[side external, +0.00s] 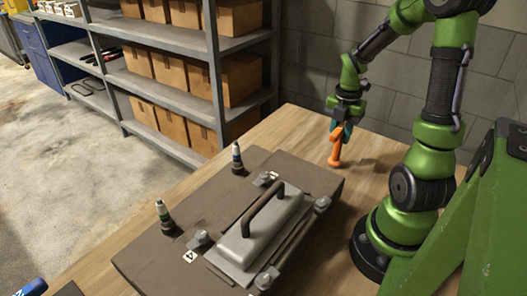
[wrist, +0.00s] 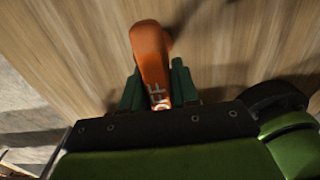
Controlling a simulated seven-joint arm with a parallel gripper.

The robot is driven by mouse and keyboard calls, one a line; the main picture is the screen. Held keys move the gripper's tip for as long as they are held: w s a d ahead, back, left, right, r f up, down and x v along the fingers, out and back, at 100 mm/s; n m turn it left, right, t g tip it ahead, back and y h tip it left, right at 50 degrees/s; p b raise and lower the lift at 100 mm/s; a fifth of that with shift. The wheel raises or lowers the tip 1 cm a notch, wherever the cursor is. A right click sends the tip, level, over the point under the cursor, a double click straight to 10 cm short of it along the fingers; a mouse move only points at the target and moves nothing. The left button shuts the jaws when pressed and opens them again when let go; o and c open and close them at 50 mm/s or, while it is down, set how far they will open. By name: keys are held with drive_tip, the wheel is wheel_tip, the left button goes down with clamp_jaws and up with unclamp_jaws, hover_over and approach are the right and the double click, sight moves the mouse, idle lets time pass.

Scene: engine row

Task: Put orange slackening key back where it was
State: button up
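The orange slackening key (side external: 335,151) is at the back right of the wooden table, beyond the dark board. It looks upright, with its lower end at or just above the table top; I cannot tell if it touches. My gripper (side external: 341,128) is over its upper part. In the wrist view the key (wrist: 152,55) lies between the two green fingers (wrist: 158,88), which are closed against its sides. Lettering reading "OFF" shows on it. The board (side external: 140,262) carries a grey block with a dark handle (side external: 262,208) and several grey knobs at its corners.
A metal shelf with cardboard boxes (side external: 185,75) stands behind the table. A green panel (side external: 480,205) is at the right. The wood around the key is clear.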

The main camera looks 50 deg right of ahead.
drive_tip(key=o, duration=0.4)
wheel_tip(320, 180, up, 12)
drive_tip(key=shift+f, duration=0.1)
drive_tip(key=shift+a+r, duration=0.15)
drive_tip(key=shift+r, duration=0.1)
drive_tip(key=a+r+m+t+y, duration=0.2)
drive_tip(key=a+m+t, duration=0.5)
drive_tip(key=a+m, duration=1.5)
drive_tip(key=shift+w+a+r, duration=0.35)
drive_tip(key=shift+a+r, duration=0.3)
drive_tip(key=shift+a, duration=0.2)
